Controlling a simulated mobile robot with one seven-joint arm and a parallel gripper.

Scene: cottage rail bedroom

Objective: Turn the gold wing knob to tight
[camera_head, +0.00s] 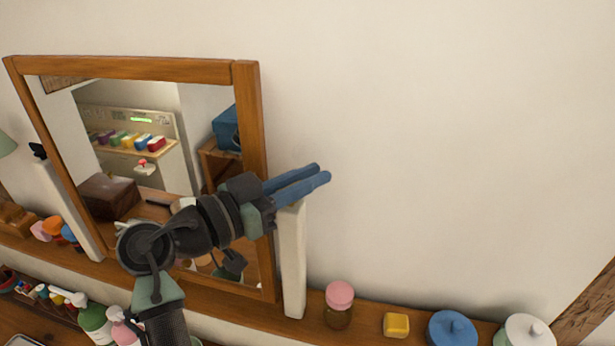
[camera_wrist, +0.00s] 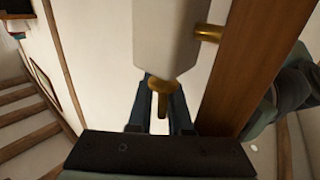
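The gold wing knob (camera_wrist: 161,98) sits at the end of a white post (camera_wrist: 172,35) in the wrist view, its wing seen nearly edge-on. My gripper (camera_wrist: 161,118) has its two blue fingers on either side of the wing, with narrow gaps that look clear. I cannot tell whether either finger touches it. In the head view my gripper (camera_head: 322,174) is at the top of the right white post (camera_head: 293,262), fingers a little apart. The knob is hidden there behind my gripper.
A wood-framed mirror (camera_head: 130,69) stands between the right post and a left post (camera_head: 65,205). A gold pin (camera_wrist: 208,33) joins post and frame. Below on the shelf are a pink-lidded jar (camera_head: 339,305), yellow block (camera_head: 396,325) and blue lidded pot (camera_head: 452,330). The wall right is bare.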

